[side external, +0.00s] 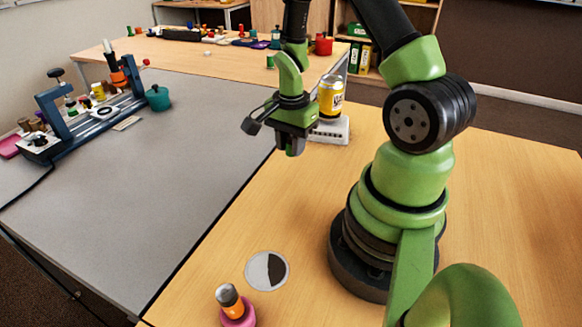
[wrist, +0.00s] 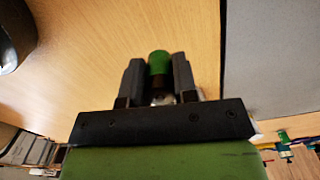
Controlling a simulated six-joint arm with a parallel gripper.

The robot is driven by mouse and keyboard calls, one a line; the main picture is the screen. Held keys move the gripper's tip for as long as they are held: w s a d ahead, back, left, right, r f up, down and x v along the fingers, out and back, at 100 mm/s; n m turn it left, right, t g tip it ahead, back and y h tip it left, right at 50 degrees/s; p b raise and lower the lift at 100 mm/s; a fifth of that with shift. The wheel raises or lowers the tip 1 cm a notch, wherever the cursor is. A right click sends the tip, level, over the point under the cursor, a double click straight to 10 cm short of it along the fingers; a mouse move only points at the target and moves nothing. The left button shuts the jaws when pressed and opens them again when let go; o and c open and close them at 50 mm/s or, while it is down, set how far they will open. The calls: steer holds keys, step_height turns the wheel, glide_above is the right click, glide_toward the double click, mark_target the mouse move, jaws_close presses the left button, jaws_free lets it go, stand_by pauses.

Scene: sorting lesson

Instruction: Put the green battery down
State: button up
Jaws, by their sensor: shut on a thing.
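The green battery (wrist: 159,63) shows in the wrist view, with a green end and a dark body, between the two fingers. My gripper (wrist: 158,85) is shut on it. In the side view my gripper (side external: 290,146) points down and hangs above the wooden table (side external: 320,215), near its border with the grey table. The battery is mostly hidden by the fingers there. I cannot tell the exact gap beneath it, but no contact with the table shows.
A yellow can (side external: 331,96) on a white base (side external: 331,131) stands just behind my gripper. A black-and-white disc (side external: 267,271) and an orange battery (side external: 231,301) on a pink holder (side external: 238,317) are at the front. A blue rack (side external: 92,121) stands on the grey table (side external: 165,170). The wooden table's middle is clear.

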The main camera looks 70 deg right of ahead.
mark_target(291, 176)
steer(key=shift+f, duration=2.95)
steer(key=shift+f, duration=0.15)
steer(key=o, duration=0.9)
step_height(291, 176, up, 12)
steer(key=a+r+n+t, duration=0.3)
steer(key=a+r+n, duration=0.35)
steer(key=r, duration=0.45)
steer(key=s+a+r+n+t, duration=0.1)
steer(key=s+a+r+n, duration=0.1)
steer(key=a+n, duration=0.1)
steer(key=s+a+r+n+t+y, duration=0.1)
steer(key=s+a+r+n, duration=0.2)
steer(key=s+a+r+n+t+y, duration=0.1)
steer(key=s+a+r+n+t, duration=0.1)
steer(key=a+n, duration=0.1)
steer(key=shift+s+a+r, duration=0.15)
steer(key=shift+s+r, duration=0.2)
